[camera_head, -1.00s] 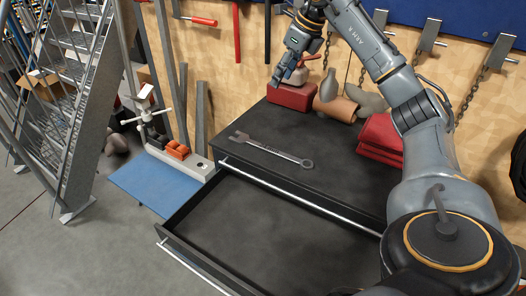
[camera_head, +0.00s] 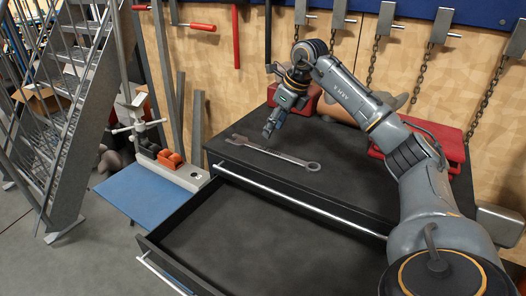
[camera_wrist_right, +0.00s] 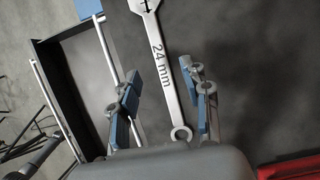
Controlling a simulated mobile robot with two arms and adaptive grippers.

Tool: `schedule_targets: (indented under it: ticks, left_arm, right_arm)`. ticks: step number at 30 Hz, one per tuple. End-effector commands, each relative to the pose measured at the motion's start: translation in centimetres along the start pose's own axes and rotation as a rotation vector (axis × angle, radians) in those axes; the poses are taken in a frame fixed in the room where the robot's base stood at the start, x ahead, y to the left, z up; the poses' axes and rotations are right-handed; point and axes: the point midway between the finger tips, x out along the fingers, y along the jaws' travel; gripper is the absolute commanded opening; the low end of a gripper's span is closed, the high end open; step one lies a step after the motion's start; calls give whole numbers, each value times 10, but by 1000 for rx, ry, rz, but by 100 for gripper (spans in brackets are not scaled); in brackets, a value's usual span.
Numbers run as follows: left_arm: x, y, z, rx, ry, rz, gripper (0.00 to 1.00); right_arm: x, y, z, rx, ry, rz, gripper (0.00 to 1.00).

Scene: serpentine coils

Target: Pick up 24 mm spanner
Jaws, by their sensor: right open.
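The spanner (camera_head: 274,153) lies flat on the black top of the drawer cabinet, its open end to the left and its ring end to the right. In the right wrist view the spanner (camera_wrist_right: 164,75) carries the marking "24 mm", and its shaft and ring end appear between the fingers. My right gripper (camera_head: 270,130) is above the cabinet top, just over and behind the spanner, pointing down. In the right wrist view the right gripper (camera_wrist_right: 161,100) is open, with blue finger pads on either side of the spanner. It holds nothing. My left gripper is not in view.
The cabinet's drawer (camera_head: 240,240) is pulled out and empty, in front of the spanner. Red cases (camera_head: 440,145) stand at the back of the top. Chains hang on the wall behind.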

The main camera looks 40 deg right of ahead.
Motion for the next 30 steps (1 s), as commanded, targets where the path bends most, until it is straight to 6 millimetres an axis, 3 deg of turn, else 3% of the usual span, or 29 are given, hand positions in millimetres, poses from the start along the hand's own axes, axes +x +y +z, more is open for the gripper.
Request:
schedule_targets:
  ticks: [8, 18, 26, 30]
  left_arm:
    - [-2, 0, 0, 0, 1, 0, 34]
    - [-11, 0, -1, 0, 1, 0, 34]
    - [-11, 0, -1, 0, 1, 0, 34]
    - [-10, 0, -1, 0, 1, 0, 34]
  right_arm:
    - [24, 1, 0, -1, 1, 1, 47]
    - [68, 2, -2, 0, 1, 1, 47]
    - [72, 2, -2, -1, -1, -1, 47]
    - [72, 2, -2, -1, -1, -1, 21]
